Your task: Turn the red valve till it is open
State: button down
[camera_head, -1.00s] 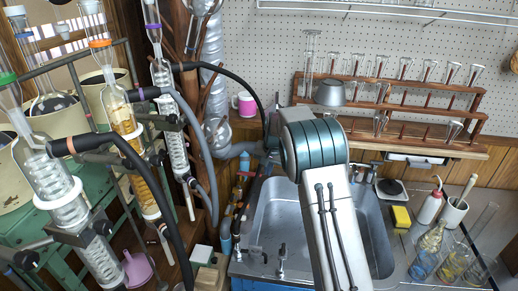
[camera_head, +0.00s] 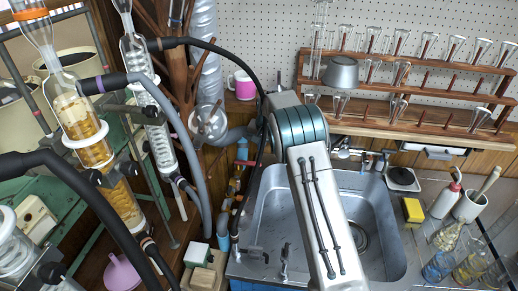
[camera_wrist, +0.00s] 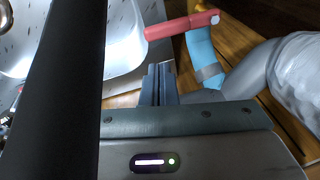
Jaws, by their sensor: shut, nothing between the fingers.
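The red valve handle (camera_wrist: 182,26) is a straight red bar with a pale end cap, near the top of the wrist view. It sits beside a light blue pipe section (camera_wrist: 203,48). My gripper (camera_wrist: 158,70) is shut and empty, with its fingertips just below the handle in the picture. I see a gap between the fingertips and the handle, but I cannot tell its depth. In the head view my arm hides the gripper, and I cannot make out the valve handle clearly.
A steel sink (camera_head: 365,225) lies under and right of my arm. Glass condensers (camera_head: 150,115) and hoses (camera_head: 190,145) crowd the left. A wooden rack (camera_head: 420,75) of glassware and a pink mug (camera_head: 243,84) are at the back. A grey corrugated hose (camera_wrist: 295,75) is right in the wrist view.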

aim_at(257, 165)
jog(key=shift+s+a+f+b, duration=0.25)
jog(key=shift+f+b, duration=0.3)
jog(key=shift+f, duration=0.75)
jog(key=shift+s+a+f+b, duration=0.3)
jog(key=shift+f+b, duration=0.2)
jog(key=shift+f, duration=0.8)
jog(key=shift+s+a+f+b, duration=0.25)
jog(key=shift+f+b, duration=0.3)
jog(key=shift+f, duration=0.75)
jog(key=shift+s+a+b, duration=0.15)
jog(key=shift+s+a, duration=0.8)
jog(key=shift+a, duration=0.2)
jog(key=shift+s+a+b, duration=0.15)
jog(key=shift+s+a, duration=0.75)
jog(key=shift+a, duration=0.3)
jog(key=shift+s+a+b, duration=0.15)
jog(key=shift+s+a, duration=0.8)
jog(key=shift+a, duration=0.2)
jog(key=shift+w+d+r+p, duration=0.1)
jog(key=shift+d+r+p, duration=0.15)
jog(key=shift+r+p, duration=0.6)
jog(key=shift+d+r+p, duration=0.25)
jog(key=shift+r+p, duration=0.05)
jog(key=shift+r, duration=1.05)
jog(key=shift+r, duration=0.1)
